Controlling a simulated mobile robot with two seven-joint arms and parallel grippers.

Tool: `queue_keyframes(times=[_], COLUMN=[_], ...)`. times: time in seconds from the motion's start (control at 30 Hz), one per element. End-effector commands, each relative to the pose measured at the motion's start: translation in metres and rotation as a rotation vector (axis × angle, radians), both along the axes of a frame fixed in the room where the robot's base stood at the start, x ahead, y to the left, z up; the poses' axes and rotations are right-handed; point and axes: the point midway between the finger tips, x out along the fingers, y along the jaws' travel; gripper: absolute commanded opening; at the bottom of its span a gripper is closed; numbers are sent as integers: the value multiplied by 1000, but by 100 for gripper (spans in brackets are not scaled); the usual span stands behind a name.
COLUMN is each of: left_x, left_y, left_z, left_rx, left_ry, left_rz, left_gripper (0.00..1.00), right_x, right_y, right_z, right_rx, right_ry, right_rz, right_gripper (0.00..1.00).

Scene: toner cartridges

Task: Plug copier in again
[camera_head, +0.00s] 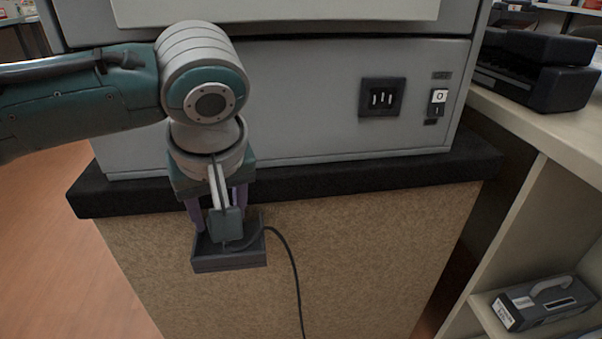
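The grey copier (300,110) has a black three-slot power inlet (382,98) on its panel, and nothing is in it. A rocker switch (437,103) marked O and I is to its right. My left gripper (218,226) points down over a small dark tray (229,262) on the front of the stand. Its two purple fingers are apart. A black cord (292,268) comes out of the tray beneath the gripper, bends right and hangs down. The plug end is mostly hidden by the gripper, and contact with the fingers cannot be made out. My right gripper is out of view.
The copier stands on a black slab (330,180) over a speckled tan stand (340,250). At right, a pale shelf unit (560,130) carries black devices (535,70) on top and a grey toner cartridge (545,302) below. The space before the inlet is clear.

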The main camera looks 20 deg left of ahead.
Motion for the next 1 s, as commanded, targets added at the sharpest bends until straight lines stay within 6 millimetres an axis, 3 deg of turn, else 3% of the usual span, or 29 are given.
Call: queue_keyframes(times=[0.03,0.17,0.57,1.0], left_x=[2,6,6,6], left_y=[2,6,7,7], left_z=[-13,-23,-23,-23], left_rx=[1,-1,0,0], left_ry=[0,-1,0,0], left_rz=[0,0,-1,-1], left_gripper=[52,52,51,2], right_x=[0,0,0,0], right_y=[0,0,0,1], right_z=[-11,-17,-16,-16], right_rx=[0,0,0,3], right_ry=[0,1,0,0], right_rz=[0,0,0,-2], right_gripper=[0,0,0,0])
